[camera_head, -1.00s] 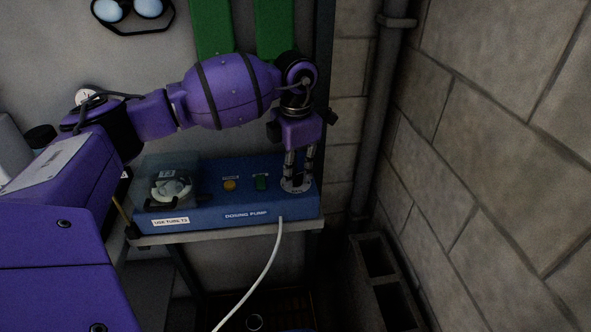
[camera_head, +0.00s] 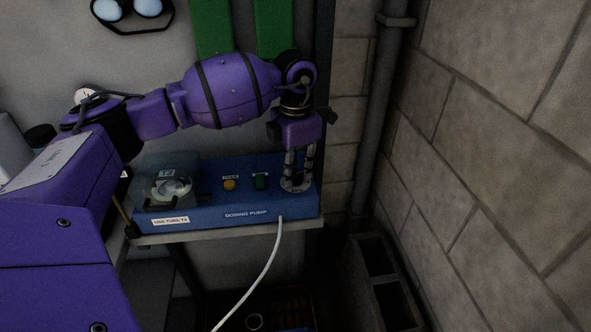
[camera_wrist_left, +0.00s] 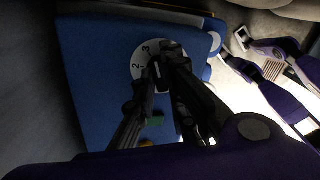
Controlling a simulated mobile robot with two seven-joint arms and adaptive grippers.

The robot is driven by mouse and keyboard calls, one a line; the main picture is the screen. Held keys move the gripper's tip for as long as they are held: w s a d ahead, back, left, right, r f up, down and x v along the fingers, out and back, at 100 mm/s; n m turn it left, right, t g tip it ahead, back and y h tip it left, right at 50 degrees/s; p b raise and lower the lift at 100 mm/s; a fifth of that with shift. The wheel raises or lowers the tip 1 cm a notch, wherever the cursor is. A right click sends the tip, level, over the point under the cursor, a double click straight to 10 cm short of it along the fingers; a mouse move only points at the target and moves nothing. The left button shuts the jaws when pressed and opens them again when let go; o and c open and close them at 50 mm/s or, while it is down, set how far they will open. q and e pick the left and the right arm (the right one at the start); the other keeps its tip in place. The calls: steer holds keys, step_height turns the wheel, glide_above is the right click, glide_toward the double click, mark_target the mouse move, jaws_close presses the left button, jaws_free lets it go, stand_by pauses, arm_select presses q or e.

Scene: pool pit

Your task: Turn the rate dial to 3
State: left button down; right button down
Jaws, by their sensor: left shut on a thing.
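The blue dosing pump (camera_head: 205,212) sits on a shelf. Its rate dial (camera_head: 287,187) is a pale round plate at the right end of its top. My left gripper (camera_head: 298,178) points down over the dial, shut on its dark knob. In the left wrist view the dial plate (camera_wrist_left: 141,57) shows the numbers 2 and 3. The fingers (camera_wrist_left: 155,82) close around the knob and hide much of the plate. Where the pointer stands I cannot tell. My right gripper is not in view.
An amber button (camera_head: 229,185) and a green switch (camera_head: 261,182) are left of the dial. A clear-covered pump head (camera_head: 172,187) is at the left end. A white tube (camera_head: 265,266) hangs from the front. A block wall (camera_head: 480,150) and a pipe (camera_head: 373,130) stand right.

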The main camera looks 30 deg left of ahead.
arm_select(q)
steer(key=shift+w+a+r, duration=0.15)
steer(key=shift+w+r, duration=0.05)
steer(key=shift+r, duration=0.1)
steer(key=c, duration=1.9)
jaws_free()
steer(key=shift+o, duration=0.2)
steer(key=shift+f, duration=0.2)
step_height(320, 180, up, 12)
steer(key=shift+s, duration=0.1)
steer(key=shift+c, duration=0.4)
